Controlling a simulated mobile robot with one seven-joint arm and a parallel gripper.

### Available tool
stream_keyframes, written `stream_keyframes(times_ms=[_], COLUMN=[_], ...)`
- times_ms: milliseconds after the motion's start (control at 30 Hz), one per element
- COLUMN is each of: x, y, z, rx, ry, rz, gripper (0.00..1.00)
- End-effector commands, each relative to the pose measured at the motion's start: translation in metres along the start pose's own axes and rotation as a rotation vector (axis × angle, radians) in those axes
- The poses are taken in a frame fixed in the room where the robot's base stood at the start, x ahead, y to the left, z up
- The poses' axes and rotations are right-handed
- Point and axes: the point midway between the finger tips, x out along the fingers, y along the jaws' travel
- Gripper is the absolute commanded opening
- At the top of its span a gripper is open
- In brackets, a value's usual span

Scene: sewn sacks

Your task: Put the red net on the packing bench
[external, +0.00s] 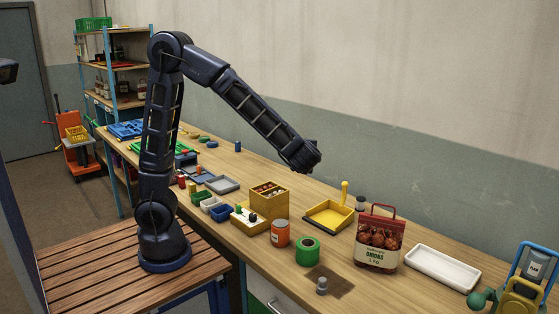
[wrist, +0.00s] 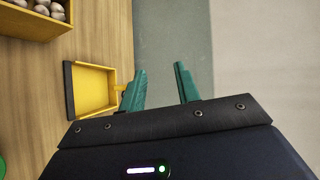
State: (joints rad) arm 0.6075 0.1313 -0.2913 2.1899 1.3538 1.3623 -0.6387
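The red net (external: 379,241) is a bag of onions with a red top, a red carrying handle and a pale label. It stands upright on the long wooden bench (external: 405,293), right of the middle in the external view. I cannot tell whether this bench is the packing bench. My gripper (external: 314,160) is high above the bench, left of the net and well apart from it. In the wrist view my gripper (wrist: 160,70) has its two green fingers spread with nothing between them. The net is not in the wrist view.
A yellow dustpan (external: 329,216) lies left of the net, and a white tray (external: 442,268) lies right of it. An orange jar (external: 280,234), a green roll (external: 307,251) and a grey weight (external: 322,286) stand nearby. The wall (external: 430,150) runs behind the bench.

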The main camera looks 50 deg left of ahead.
Motion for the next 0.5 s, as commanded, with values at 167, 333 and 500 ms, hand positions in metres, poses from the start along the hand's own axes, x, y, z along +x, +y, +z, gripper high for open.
stream_keyframes(times_ms=[167,333,500], x=[-0.042,-0.092,-0.147], y=[0.029,0.065,0.104], z=[-0.073,-0.136,-0.185], rx=[0.045,0.06,0.056], ry=[0.161,0.332,0.502], rz=[-0.122,-0.225,-0.3], gripper=[0.32,0.32,0.32])
